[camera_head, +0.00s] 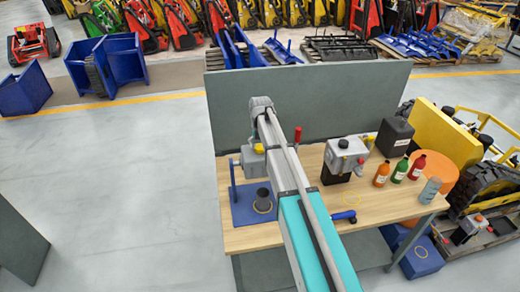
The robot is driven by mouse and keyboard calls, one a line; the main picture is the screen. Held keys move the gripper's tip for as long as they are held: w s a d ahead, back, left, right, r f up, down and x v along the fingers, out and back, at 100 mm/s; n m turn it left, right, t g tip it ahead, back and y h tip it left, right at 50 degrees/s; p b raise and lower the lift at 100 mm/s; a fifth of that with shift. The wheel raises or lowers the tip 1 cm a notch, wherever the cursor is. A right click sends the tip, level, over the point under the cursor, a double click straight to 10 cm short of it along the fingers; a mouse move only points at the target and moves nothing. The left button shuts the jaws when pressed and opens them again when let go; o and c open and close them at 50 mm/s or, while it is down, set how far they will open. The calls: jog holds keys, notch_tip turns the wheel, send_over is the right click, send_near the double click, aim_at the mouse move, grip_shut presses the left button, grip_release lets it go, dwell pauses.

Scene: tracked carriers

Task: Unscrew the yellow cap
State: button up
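A small yellow cap (259,148) shows just left of my arm, on top of a grey part (252,163) at the back left of the wooden workbench (240,239). My arm covers the right side of this part. Whether the cap is seated or loose is too small to tell. My arm reaches from the bottom of the picture over the bench to a grey joint near the upright back panel. My gripper cannot be made out; the arm hides whatever is below it.
A blue stand (240,208) with a dark cylinder is at the bench's left. A grey unit with a black cap (343,143) stands right of my arm, near orange, green and red bottles (400,170). A grey back panel (350,98) rises behind.

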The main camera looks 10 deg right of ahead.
jog(key=shift+w+r, duration=0.1)
dwell(0.3)
jog(key=shift+m, duration=0.3)
jog(key=shift+m, duration=1)
jog(key=m, duration=0.4)
jog(key=shift+m, duration=1.6)
jog(key=m, duration=0.4)
jog(key=shift+m, duration=0.3)
jog(key=m, duration=0.5)
